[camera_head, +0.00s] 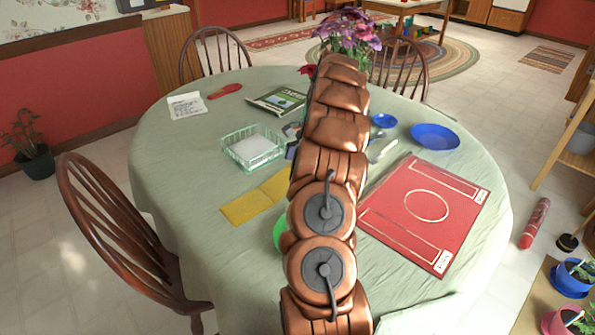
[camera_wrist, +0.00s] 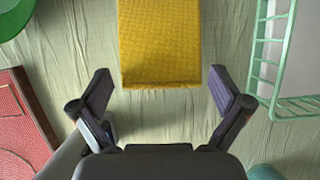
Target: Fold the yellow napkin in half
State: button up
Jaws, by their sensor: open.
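The yellow napkin (camera_head: 250,204) lies on the green tablecloth, left of my arm in the head view. Its right end is hidden behind my arm. In the wrist view the napkin (camera_wrist: 160,45) lies flat, with its near edge just ahead of my gripper. A faint line crosses it in the head view; I cannot tell whether that is a crease. My gripper (camera_wrist: 162,92) is open and empty, its two fingers spread to either side of the napkin's near edge.
A green wire basket (camera_head: 252,148) stands close to the napkin. A green round item (camera_head: 279,234) and a red board (camera_head: 425,210) lie on its other side. Blue dishes (camera_head: 435,136), a book (camera_head: 277,100) and a flower vase stand farther back. The tablecloth left of the napkin is clear.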

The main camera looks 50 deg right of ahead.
jog(key=shift+x, duration=1.2)
jog(key=shift+c, duration=0.2)
jog(key=c, duration=0.4)
